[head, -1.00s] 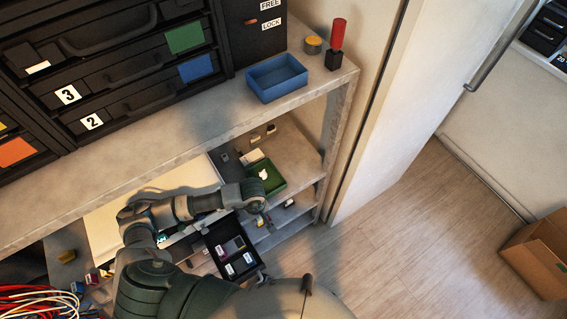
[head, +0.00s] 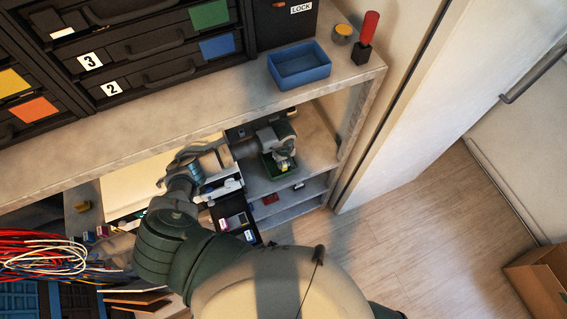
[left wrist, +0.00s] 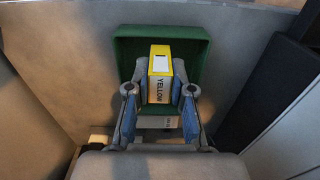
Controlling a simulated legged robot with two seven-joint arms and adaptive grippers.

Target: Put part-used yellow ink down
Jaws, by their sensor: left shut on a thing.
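My left gripper (head: 284,162) reaches into the shelf space below the grey top and is over the green tray (head: 267,169). In the left wrist view the gripper (left wrist: 160,88) is shut on a yellow ink cartridge (left wrist: 159,68), which has a yellow top and a pale side marked "YELLOW". The fingers hold it from both sides. The cartridge is in front of the green tray (left wrist: 194,52) and within its outline. I cannot tell whether it touches the tray floor. In the head view the gripper mostly hides the cartridge. My right gripper is not in view.
A black tray (head: 227,207) with cartridges is left of the green tray. Lower shelves lie below. A blue bin (head: 302,66) and a red-handled tool (head: 367,33) stand on the grey top. Red and white cables (head: 45,253) lie lower left.

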